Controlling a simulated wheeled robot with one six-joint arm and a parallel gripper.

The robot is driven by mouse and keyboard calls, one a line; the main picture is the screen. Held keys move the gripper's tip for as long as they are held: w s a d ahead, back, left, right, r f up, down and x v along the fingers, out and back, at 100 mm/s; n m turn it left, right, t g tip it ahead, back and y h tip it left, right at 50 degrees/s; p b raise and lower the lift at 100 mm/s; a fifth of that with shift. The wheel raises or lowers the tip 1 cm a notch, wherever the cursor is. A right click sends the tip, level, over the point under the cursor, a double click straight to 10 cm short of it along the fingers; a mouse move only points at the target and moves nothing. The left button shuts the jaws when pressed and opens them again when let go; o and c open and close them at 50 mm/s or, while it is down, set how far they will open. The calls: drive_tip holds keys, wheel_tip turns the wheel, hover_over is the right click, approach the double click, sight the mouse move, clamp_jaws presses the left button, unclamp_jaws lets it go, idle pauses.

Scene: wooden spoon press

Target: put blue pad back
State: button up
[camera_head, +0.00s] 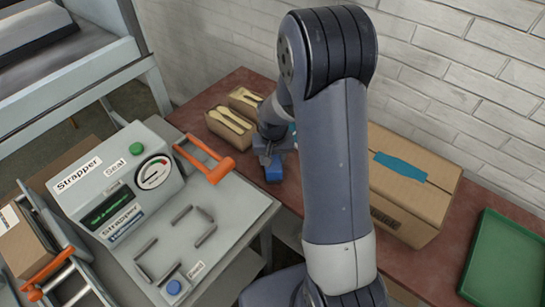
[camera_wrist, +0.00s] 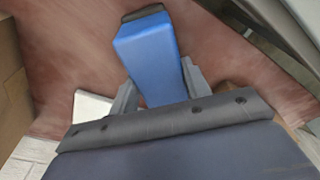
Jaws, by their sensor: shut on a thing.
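The blue pad (camera_wrist: 148,55) is a blue block with a dark end face in the wrist view. My gripper (camera_wrist: 155,85) is shut on it, with a grey finger on each side. In the head view the blue pad (camera_head: 273,172) shows as a small blue patch below my gripper (camera_head: 270,157), over the reddish table. I cannot tell whether the pad touches the table top. My arm hides part of the table behind it.
Two small boxes of wooden spoons (camera_head: 230,124) stand behind, by the brick wall. A cardboard box (camera_head: 410,195) with blue tape is right of my arm, and a green tray (camera_head: 505,260) is farther right. The strapper machine (camera_head: 130,190) with an orange handle (camera_head: 205,158) stands left.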

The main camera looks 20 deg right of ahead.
drive_tip(key=shift+f, duration=0.2)
drive_tip(key=o, duration=0.9)
drive_tip(key=shift+r, duration=0.2)
drive_tip(key=r, duration=0.4)
drive_tip(key=s+r, duration=0.1)
drive_tip(key=r, duration=0.7)
drive_tip(key=shift+s+a, duration=0.1)
drive_tip(key=shift+s, duration=0.1)
